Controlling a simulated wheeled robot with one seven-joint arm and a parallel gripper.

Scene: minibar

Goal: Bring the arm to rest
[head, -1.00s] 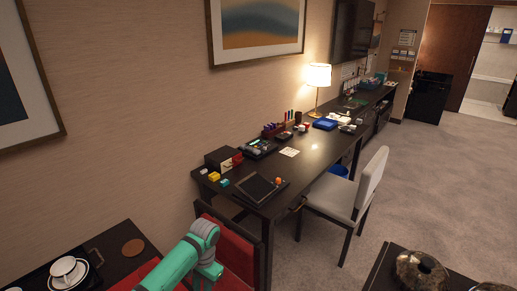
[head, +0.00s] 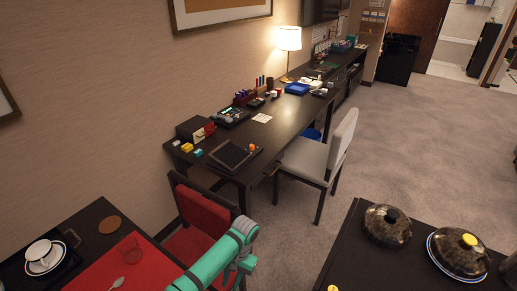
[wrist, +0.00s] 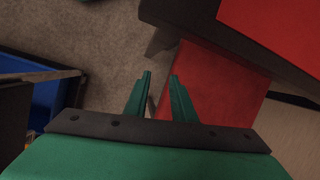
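My green arm reaches in from the bottom of the head view, over the edge of the red-matted table and beside the red-seated chair (head: 205,205). In the wrist view my gripper (wrist: 160,78) points down past the chair's red seat (wrist: 205,90) toward the carpet. Its two green fingers stand apart with nothing between them. The fingertips are hard to make out in the head view.
A dark table (head: 75,228) at lower left bears a cup (head: 40,252), a glass (head: 130,250) and a red mat (head: 100,278). A counter (head: 345,245) with domed lids stands at lower right. A long desk (head: 285,125) runs along the wall. Carpet (head: 420,130) is clear at right.

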